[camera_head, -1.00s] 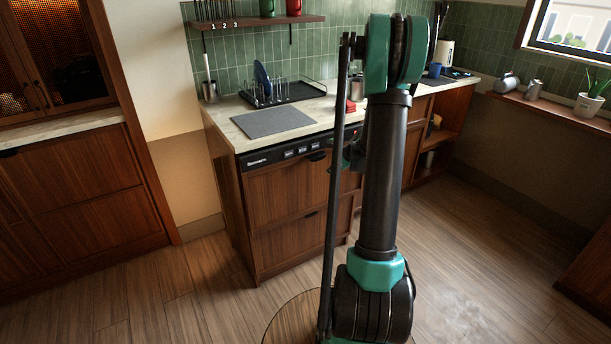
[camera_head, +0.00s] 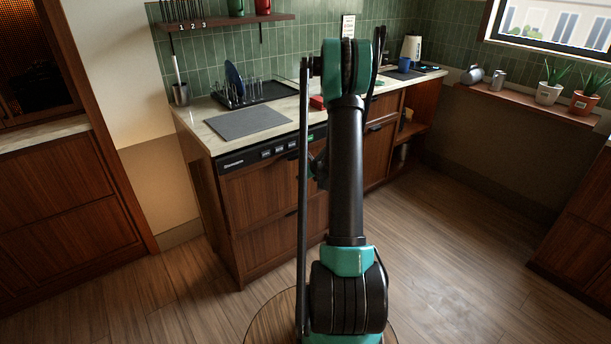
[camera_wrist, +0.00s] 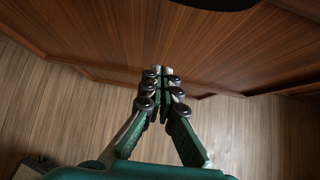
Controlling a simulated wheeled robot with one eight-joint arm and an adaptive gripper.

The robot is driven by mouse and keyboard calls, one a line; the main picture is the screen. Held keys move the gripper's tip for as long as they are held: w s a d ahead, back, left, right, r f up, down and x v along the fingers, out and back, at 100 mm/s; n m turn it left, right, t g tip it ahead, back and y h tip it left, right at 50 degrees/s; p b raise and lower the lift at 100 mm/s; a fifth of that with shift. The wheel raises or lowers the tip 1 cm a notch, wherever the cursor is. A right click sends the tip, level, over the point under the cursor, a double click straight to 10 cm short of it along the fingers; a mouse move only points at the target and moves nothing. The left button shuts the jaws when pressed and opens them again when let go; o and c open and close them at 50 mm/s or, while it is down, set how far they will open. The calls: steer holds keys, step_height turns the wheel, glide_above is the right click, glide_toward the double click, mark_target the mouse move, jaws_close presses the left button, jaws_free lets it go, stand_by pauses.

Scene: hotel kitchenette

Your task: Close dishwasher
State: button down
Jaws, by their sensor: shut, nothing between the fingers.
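The dishwasher (camera_head: 258,194) is under the counter, with a black control strip (camera_head: 250,160) along its top and a wooden front. Its door looks upright and about flush with the neighbouring fronts; my arm hides its right part. In the wrist view, my gripper (camera_wrist: 162,76) is shut and empty, its fingertips pointing at a wooden front (camera_wrist: 215,45). I cannot tell whether they touch it. A dark shape (camera_wrist: 215,3) shows at the top edge there.
The counter (camera_head: 200,125) holds a grey mat (camera_head: 245,123) and a dish rack (camera_head: 268,92). Tall wooden cabinets (camera_head: 70,200) stand at the left. A ledge with potted plants (camera_head: 550,88) runs along the right wall. The floor (camera_head: 450,260) at the right is open.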

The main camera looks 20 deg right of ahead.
mark_target(291, 166)
steer(key=shift+w+a+f, duration=0.1)
steer(key=shift+w+a, duration=0.15)
steer(key=shift+w, duration=0.45)
steer(key=shift+w+a+f, duration=0.1)
steer(key=shift+w+a, duration=0.1)
steer(key=shift+w, duration=0.55)
steer(key=shift+w+a+f, duration=0.1)
steer(key=shift+w+a, duration=0.15)
steer(key=shift+w, duration=0.45)
steer(key=w, duration=0.2)
steer(key=w+a, duration=0.1)
steer(key=w, duration=0.1)
steer(key=shift+a, duration=0.2)
steer(key=shift+w+r, duration=0.15)
steer(key=shift+w, duration=0.3)
